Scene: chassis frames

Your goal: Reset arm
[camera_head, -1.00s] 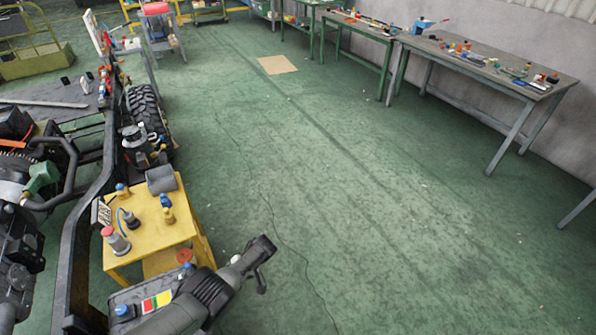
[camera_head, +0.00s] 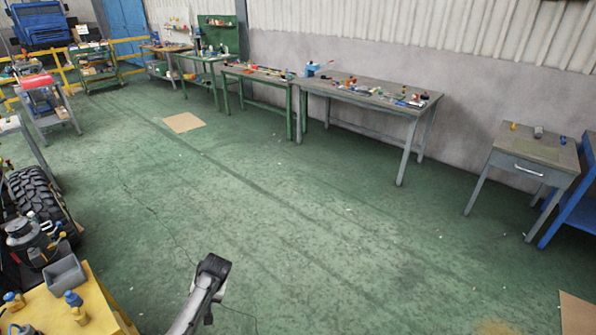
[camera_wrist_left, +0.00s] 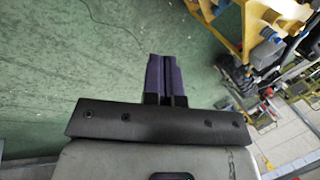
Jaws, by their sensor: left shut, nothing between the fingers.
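My left gripper (camera_wrist_left: 164,72) shows in the left wrist view with its two dark purple fingers together, shut and empty. Green floor lies beyond the fingers. In the head view, a grey and black part of my arm rises from the bottom edge, left of the middle, over bare floor; the fingers cannot be made out there. My right gripper is in neither view.
A yellow table (camera_head: 98,318) with small parts and a grey bin (camera_head: 65,274) stands at lower left, by a chassis tyre (camera_head: 42,205). Workbenches (camera_head: 350,92) line the wall. A grey drawer table (camera_head: 527,165) stands at right. The middle floor is clear.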

